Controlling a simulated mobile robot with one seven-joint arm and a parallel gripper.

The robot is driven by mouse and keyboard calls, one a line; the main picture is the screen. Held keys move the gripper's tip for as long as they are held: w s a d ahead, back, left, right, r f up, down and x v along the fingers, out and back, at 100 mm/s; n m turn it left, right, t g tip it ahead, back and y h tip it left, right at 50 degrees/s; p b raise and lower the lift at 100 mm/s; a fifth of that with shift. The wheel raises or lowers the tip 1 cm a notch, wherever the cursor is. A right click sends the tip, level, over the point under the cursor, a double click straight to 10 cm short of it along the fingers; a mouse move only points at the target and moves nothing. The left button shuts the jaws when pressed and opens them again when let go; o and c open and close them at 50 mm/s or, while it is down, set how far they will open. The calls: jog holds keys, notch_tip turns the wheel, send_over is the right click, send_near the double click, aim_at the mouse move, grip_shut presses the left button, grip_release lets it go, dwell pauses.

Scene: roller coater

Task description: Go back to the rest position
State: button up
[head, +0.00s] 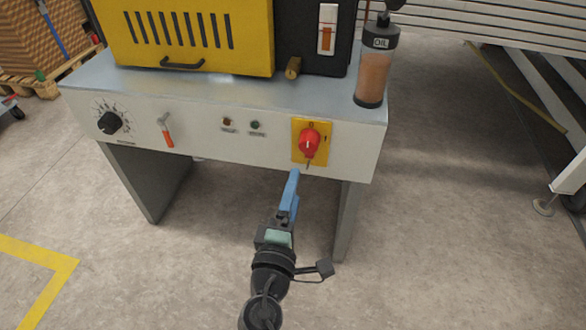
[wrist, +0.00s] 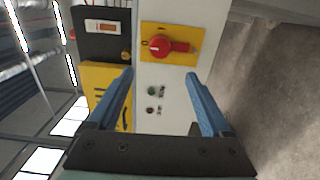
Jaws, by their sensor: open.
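My gripper (head: 290,192) is in front of the machine's front panel, just below the red rotary switch (head: 309,143) on its yellow plate. In the wrist view my gripper (wrist: 160,92) shows two blue fingers spread wide with nothing between them. The red switch also shows in the wrist view (wrist: 162,46), beyond the fingertips, and its handle points to the right there. The fingers look apart from the switch.
The roller coater's grey-white panel (head: 220,125) also carries a black dial (head: 111,123), an orange-tipped lever (head: 167,132) and two small indicator lamps. An oil bottle (head: 372,75) stands on the right end of the top. Open floor (head: 440,220) lies right.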

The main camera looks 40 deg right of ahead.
jog(key=w+a+r+m+t+y, duration=0.1)
jog(key=w+a+r+m+t, duration=0.15)
jog(key=r, duration=0.75)
jog(key=w+a+r+m+t+y, duration=0.1)
jog(key=w+a+r+m+t, duration=0.2)
jog(key=r, duration=0.6)
jog(key=w+a+r+m+t+y, duration=0.15)
jog(key=a+r, duration=0.35)
jog(key=r, duration=0.5)
jog(key=s+a+r+t+y+p, duration=0.1)
jog(key=s+a+r+t+y, duration=0.3)
jog(key=r, duration=0.4)
jog(key=s+a+r+m+t+y, duration=0.1)
jog(key=s+a+r+t+y, duration=0.1)
jog(key=s+a+r+y, duration=0.45)
jog(key=s+a+r+t+y+p, duration=0.1)
jog(key=s+a+r+t, duration=0.3)
jog(key=r, duration=0.5)
notch_tip(320, 180, up, 37)
jog(key=w+g+h+p, duration=0.1)
jog(key=w+p, duration=0.1)
jog(key=p, duration=3.5)
jog(key=shift+p, duration=0.3)
